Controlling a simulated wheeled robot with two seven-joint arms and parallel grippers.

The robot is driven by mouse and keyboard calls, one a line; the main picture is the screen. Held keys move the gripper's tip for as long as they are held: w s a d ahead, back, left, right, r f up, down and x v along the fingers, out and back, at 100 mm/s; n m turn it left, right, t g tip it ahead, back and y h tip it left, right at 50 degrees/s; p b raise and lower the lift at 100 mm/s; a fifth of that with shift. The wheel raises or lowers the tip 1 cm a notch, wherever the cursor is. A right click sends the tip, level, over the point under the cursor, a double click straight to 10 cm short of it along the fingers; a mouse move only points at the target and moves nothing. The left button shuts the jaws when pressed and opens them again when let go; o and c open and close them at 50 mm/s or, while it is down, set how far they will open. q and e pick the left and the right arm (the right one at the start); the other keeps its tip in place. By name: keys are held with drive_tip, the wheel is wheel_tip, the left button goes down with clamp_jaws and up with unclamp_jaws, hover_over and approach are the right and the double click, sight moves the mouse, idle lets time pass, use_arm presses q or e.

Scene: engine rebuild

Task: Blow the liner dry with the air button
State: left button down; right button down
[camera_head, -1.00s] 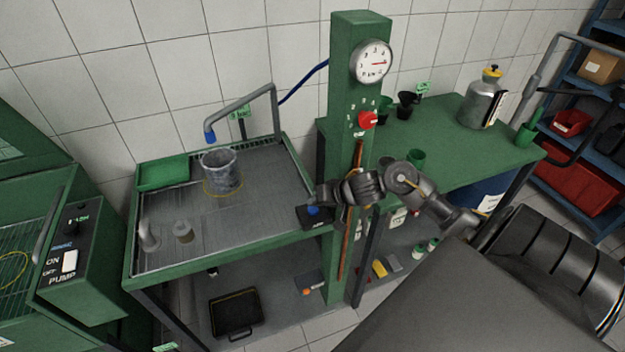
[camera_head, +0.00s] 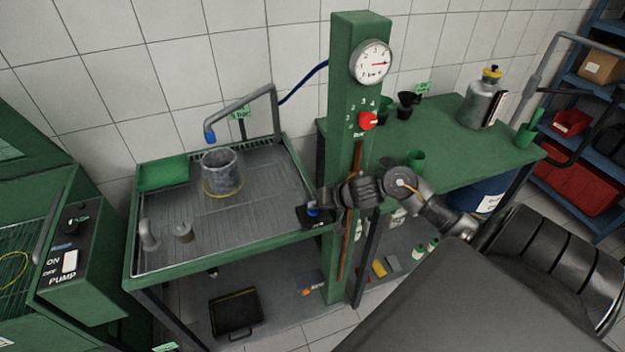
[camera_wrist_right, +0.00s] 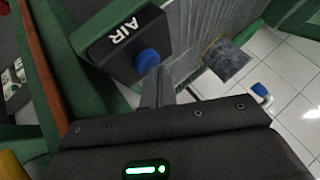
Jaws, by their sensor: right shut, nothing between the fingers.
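The liner (camera_head: 222,174) is a grey, open-topped cylinder standing upright in the metal tray of the green bench, with a yellow ring around its base. The air nozzle (camera_head: 210,137) with its blue tip hangs from a bent pipe above and slightly left of the liner. The blue air button (camera_head: 312,210) sits on a dark box at the tray's right edge; in the right wrist view the button (camera_wrist_right: 148,61) is beside the word AIR. My right gripper (camera_head: 321,200) is shut and empty, its fingertips at the button; whether they press it I cannot tell. My left gripper is out of view.
A green post (camera_head: 345,95) with a gauge (camera_head: 371,62) and red knob (camera_head: 368,120) stands just behind my right gripper. A green tray (camera_head: 163,172) and small metal parts (camera_head: 184,232) lie on the bench. A second green bench (camera_head: 450,140) with a metal canister stands right.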

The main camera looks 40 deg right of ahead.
sight(316, 211)
drive_tip(key=shift+f, duration=0.4)
drive_tip(key=shift+r, duration=0.15)
idle(0.4)
drive_tip(key=shift+r+p, duration=0.85)
drive_tip(key=shift+p, duration=0.5)
wheel_tip(316, 211, up, 5)
drive_tip(key=p, duration=0.6)
drive_tip(key=shift+r+p, duration=0.1)
drive_tip(key=shift+p, duration=0.3)
idle(3.3)
